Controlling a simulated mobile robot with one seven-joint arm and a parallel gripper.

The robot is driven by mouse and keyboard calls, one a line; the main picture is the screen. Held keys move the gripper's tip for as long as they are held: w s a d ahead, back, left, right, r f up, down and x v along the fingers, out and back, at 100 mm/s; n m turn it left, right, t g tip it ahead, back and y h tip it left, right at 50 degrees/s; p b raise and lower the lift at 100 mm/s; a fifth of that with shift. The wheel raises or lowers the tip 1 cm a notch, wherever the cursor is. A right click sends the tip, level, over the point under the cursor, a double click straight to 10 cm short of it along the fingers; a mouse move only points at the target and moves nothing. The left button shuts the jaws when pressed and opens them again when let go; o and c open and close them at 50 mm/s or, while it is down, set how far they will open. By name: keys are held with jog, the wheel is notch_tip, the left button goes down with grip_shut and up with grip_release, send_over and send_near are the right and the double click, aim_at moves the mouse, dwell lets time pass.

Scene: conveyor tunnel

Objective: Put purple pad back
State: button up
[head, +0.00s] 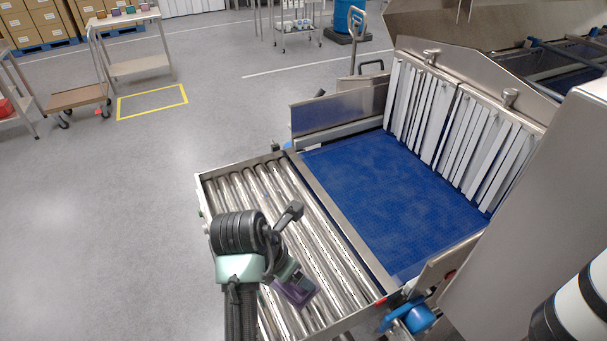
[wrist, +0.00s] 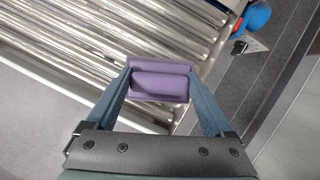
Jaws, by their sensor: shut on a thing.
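The purple pad (wrist: 160,82) is between the two blue-grey fingers of my gripper (wrist: 160,90) in the wrist view. The fingers are shut on its left and right sides. In the head view the purple pad (head: 297,293) shows below my gripper (head: 290,277), over the roller conveyor (head: 326,238). The gap between pad and rollers cannot be judged. Several small coloured blocks (head: 116,12) stand in a row on top of a metal shelf cart (head: 138,66) at the far upper left; they are too small to tell apart surely.
A blue belt (head: 390,205) runs right of the rollers under white strip curtains (head: 460,125). A blue motor (head: 418,318) sits at the front corner. A yellow floor square (head: 152,101) lies before the shelf cart. The grey floor at left is largely clear.

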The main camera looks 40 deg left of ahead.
aim_at(289, 287)
jog(key=f, duration=0.2)
jog(key=s+f+p, duration=0.1)
jog(key=f, duration=0.1)
jog(key=shift+f, duration=0.15)
jog(key=shift+f+p, duration=0.35)
jog(key=shift+f, duration=1.9)
jog(key=shift+w, duration=0.1)
jog(key=o, duration=1.3)
jog(key=b+v, duration=0.1)
jog(key=v, duration=1.1)
